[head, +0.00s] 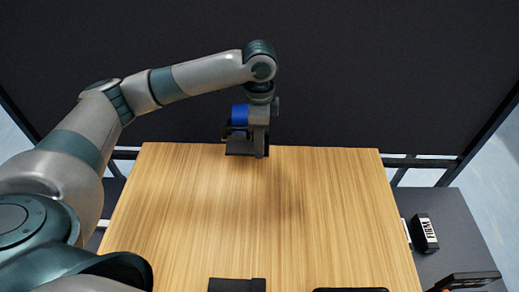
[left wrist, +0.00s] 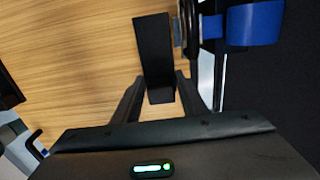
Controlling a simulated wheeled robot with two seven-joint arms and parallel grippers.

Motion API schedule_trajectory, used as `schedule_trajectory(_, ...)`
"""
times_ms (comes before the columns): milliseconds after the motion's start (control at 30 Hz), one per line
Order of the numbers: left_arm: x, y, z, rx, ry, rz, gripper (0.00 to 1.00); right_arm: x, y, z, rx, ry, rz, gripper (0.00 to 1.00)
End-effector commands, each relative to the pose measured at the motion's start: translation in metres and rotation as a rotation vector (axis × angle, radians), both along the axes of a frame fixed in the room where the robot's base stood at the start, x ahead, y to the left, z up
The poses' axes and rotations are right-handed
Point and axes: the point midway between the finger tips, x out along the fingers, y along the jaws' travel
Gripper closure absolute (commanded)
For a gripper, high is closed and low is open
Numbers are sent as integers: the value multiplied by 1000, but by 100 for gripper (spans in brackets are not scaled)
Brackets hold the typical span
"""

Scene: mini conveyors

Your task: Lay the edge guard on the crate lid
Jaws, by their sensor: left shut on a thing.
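My left gripper (head: 260,152) is at the far edge of the wooden surface, pointing down. In the left wrist view its fingers (left wrist: 160,85) are shut on a flat black strip (left wrist: 154,45), which looks like the edge guard. In the head view a dark piece (head: 240,147) shows at the fingers, partly hidden by the gripper. I cannot tell whether it touches the wood. No separate crate lid can be made out; the broad wooden surface (head: 215,215) may be it. My right gripper cannot be made out.
A blue round thing (head: 240,114) is close to my left gripper, also in the left wrist view (left wrist: 254,23). A black box marked FIRM (head: 424,233) lies on the dark surface at right. Dark items (head: 237,285) sit at the near edge. The wood's middle is clear.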

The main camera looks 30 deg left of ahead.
Motion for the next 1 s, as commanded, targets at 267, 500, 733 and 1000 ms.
schedule_trajectory(267,-1,0,-22,0,4,-1,84,0,0,13,0,0,0,69)
schedule_trajectory(500,0,0,-40,0,0,0,84,0,0,18,0,0,0,69)
schedule_trajectory(733,0,0,-40,0,0,-1,84,0,-1,17,-1,0,1,69)
schedule_trajectory(1000,0,0,-42,0,0,-1,43,0,-2,18,-2,1,1,69)
